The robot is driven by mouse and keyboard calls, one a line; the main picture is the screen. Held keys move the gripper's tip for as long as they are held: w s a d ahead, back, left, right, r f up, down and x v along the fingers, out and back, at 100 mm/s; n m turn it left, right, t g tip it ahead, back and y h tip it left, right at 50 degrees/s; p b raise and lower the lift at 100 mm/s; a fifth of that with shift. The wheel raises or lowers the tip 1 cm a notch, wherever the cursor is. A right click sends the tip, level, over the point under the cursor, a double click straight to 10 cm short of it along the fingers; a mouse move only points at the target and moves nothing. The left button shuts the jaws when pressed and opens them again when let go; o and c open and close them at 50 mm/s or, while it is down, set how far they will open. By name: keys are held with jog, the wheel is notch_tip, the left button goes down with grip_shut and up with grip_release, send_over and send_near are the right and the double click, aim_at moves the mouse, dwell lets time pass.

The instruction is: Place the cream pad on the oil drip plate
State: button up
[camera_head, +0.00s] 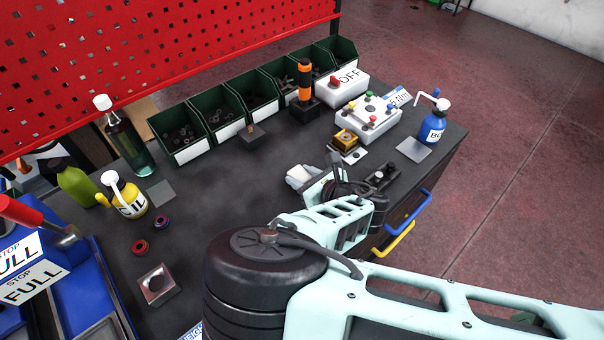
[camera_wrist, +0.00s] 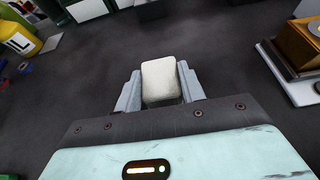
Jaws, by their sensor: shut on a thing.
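The cream pad (camera_wrist: 161,78) is a pale, rounded block between the two grey fingers of my gripper (camera_wrist: 160,88) in the wrist view. My gripper is shut on it and holds it over the dark table. In the head view my gripper (camera_head: 301,178) is near the table's middle right, and the pad is hard to tell from the fingers there. A flat grey square plate (camera_head: 161,193) lies at the left, beside the yellow oil bottle (camera_head: 128,198); it looks like the oil drip plate. Nothing lies on it, and my gripper is well to its right.
A tall green bottle (camera_head: 126,138) stands behind the plate. Green bins (camera_head: 184,132) line the back. A white button box (camera_head: 369,121) and blue bottle (camera_head: 433,124) stand at the right; another grey plate (camera_head: 413,147) lies there. The table between gripper and left plate is clear.

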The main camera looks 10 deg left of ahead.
jog(key=shift+f, duration=0.15)
jog(key=o, duration=1)
jog(key=shift+c, duration=0.2)
jog(key=shift+r, duration=0.2)
